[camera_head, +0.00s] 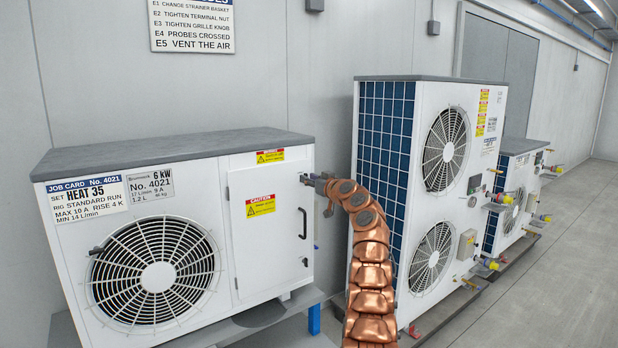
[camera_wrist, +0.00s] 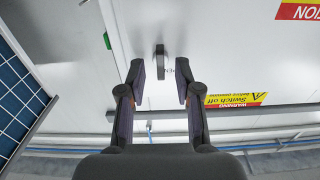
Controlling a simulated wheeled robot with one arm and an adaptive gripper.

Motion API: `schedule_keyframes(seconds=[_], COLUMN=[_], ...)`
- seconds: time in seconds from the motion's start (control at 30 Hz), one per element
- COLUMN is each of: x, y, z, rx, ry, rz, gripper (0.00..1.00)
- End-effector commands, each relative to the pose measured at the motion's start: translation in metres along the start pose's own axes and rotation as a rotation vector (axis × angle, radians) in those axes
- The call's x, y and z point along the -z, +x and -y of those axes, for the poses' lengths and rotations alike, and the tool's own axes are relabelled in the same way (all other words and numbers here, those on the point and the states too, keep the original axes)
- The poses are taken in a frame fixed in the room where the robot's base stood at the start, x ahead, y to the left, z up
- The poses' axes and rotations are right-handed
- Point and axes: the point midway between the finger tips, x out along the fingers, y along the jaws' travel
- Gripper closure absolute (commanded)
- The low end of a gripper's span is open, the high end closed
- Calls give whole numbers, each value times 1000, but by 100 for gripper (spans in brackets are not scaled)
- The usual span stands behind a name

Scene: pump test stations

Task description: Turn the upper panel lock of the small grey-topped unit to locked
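The small grey-topped unit (camera_head: 95,250) stands at the left in the head view, with its white side panel (camera_head: 262,200) facing me. My gripper (camera_head: 306,179) is at the panel's upper right edge. In the wrist view my gripper (camera_wrist: 160,70) is open, with one finger on each side of the upper panel lock (camera_wrist: 160,58). The lock is a small dark grey bar, and gaps show between it and both fingertips. It lies lengthwise up and down in that picture. In the head view the gripper hides the lock or it is too small to make out.
A black handle (camera_head: 303,223) sits on the panel below my gripper, with a small dark fitting (camera_head: 305,262) lower down. A tall unit with a blue finned side (camera_head: 383,150) stands close to the right of my arm. Another small unit (camera_head: 518,185) stands farther right.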

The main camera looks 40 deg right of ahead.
Motion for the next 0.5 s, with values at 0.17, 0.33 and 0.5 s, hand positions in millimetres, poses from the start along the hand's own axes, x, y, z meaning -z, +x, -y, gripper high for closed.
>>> schedule_keyframes(seconds=[0.17,0.33,0.5], x=[0,-1,-1], y=[3,4,4], z=[0,0,1], rx=[0,0,0], ry=[0,0,0], rz=[1,2,2], gripper=[67,67,71])
